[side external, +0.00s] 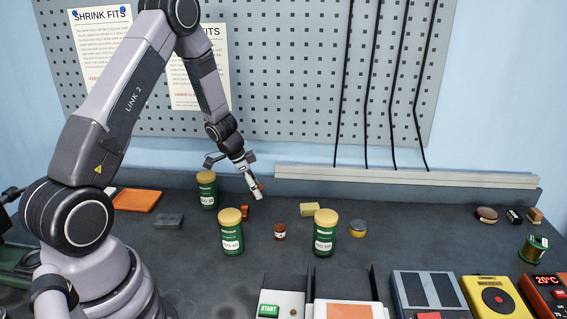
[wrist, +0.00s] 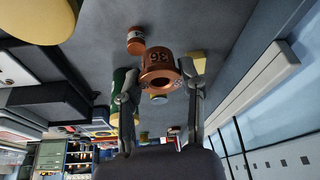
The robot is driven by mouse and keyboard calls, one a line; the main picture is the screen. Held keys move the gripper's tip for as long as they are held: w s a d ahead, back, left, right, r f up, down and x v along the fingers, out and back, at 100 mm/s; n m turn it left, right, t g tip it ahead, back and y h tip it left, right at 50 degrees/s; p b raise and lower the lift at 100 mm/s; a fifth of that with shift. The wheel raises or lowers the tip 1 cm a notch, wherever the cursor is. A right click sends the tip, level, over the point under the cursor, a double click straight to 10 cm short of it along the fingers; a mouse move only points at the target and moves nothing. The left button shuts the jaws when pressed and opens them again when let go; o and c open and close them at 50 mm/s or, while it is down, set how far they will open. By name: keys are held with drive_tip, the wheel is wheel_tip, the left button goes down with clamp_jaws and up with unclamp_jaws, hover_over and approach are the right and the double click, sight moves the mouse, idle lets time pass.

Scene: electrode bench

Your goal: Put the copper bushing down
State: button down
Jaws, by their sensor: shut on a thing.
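The copper bushing (wrist: 160,68) is a ring-shaped copper piece with an open bore and the dark marking "36" in the wrist view. My gripper (wrist: 160,82) is shut on it, with one finger on each side. In the side external view my gripper (side external: 258,192) hangs above the bench, pointing down and right. There the bushing (side external: 261,186) is small and partly hidden by the fingers. Whether it touches the bench (side external: 190,258) cannot be told.
Green canisters with yellow lids stand at the left (side external: 206,190), front (side external: 231,233) and right (side external: 325,234) of my gripper. A small brown jar (side external: 280,231), a yellow block (side external: 309,209) and a red piece (side external: 244,212) are close by. Bare bench lies between them.

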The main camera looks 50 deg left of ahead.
drive_tip(key=w+a+f, duration=0.2)
drive_tip(key=w, duration=0.3)
hover_over(282, 210)
drive_tip(key=s, duration=0.1)
drive_tip(key=f, duration=0.6)
drive_tip(key=shift+s+a+f, duration=0.1)
drive_tip(key=shift+s+a, duration=0.05)
drive_tip(key=shift+a, duration=0.1)
drive_tip(key=shift+f, duration=1.65)
drive_tip(key=shift+f, duration=0.1)
drive_tip(key=c, duration=0.6)
unclamp_jaws()
drive_tip(key=shift+c, duration=0.2)
